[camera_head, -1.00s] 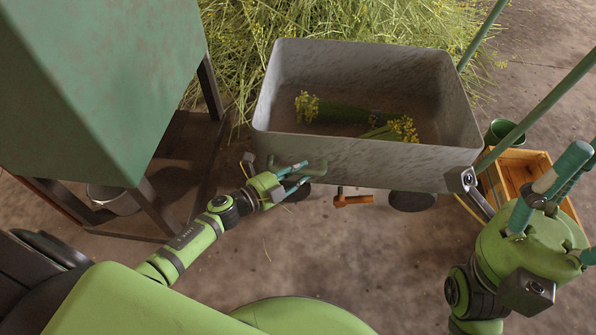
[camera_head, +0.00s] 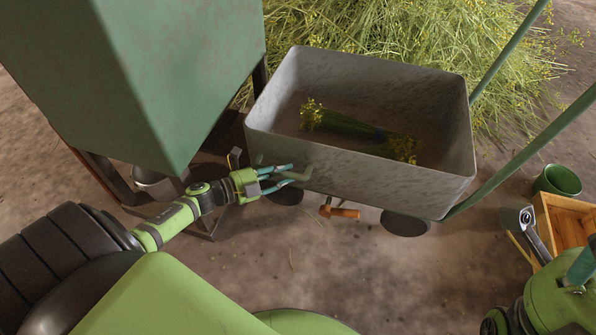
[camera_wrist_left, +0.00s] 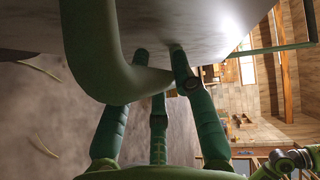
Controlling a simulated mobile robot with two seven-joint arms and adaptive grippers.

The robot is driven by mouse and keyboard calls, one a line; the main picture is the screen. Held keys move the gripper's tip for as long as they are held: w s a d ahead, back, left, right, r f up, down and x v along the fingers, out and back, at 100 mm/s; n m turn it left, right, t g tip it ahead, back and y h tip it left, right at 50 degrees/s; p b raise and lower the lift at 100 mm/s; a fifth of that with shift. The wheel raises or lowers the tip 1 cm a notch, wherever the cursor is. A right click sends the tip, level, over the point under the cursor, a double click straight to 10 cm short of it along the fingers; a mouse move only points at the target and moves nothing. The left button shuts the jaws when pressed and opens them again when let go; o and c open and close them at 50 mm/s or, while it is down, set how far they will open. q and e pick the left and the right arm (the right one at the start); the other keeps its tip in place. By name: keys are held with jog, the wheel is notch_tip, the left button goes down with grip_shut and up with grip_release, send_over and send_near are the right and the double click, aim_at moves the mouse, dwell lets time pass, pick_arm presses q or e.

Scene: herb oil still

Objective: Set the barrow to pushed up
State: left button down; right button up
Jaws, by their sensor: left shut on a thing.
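The barrow (camera_head: 370,185) is a grey, worn metal tub on dark wheels, with green shafts (camera_head: 525,150) reaching out to the right. It stands close to the green still body (camera_head: 190,80). My left gripper (camera_head: 285,178) is at the barrow's near left corner, shut on a curved green handle. In the left wrist view this handle (camera_wrist_left: 95,50) passes between the fingers under the tub's grey wall. My right gripper (camera_head: 580,270) is partly cut off at the lower right edge, away from the barrow, and its jaws do not show clearly.
Tied herb bunches (camera_head: 355,125) lie in the tub. An orange-handled part (camera_head: 340,211) sits below its near side. A wooden crate (camera_head: 565,220) and green bucket (camera_head: 557,181) stand at the right. Cut herbs (camera_head: 400,35) heap behind.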

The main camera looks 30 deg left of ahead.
pick_arm(q)
jog(key=shift+a, duration=0.55)
jog(key=c, duration=1)
grip_release()
jog(key=shift+s+a, duration=0.1)
jog(key=shift+a, duration=0.05)
jog(key=shift+s, duration=0.1)
jog(key=v, duration=0.7)
jog(key=shift+s, duration=0.2)
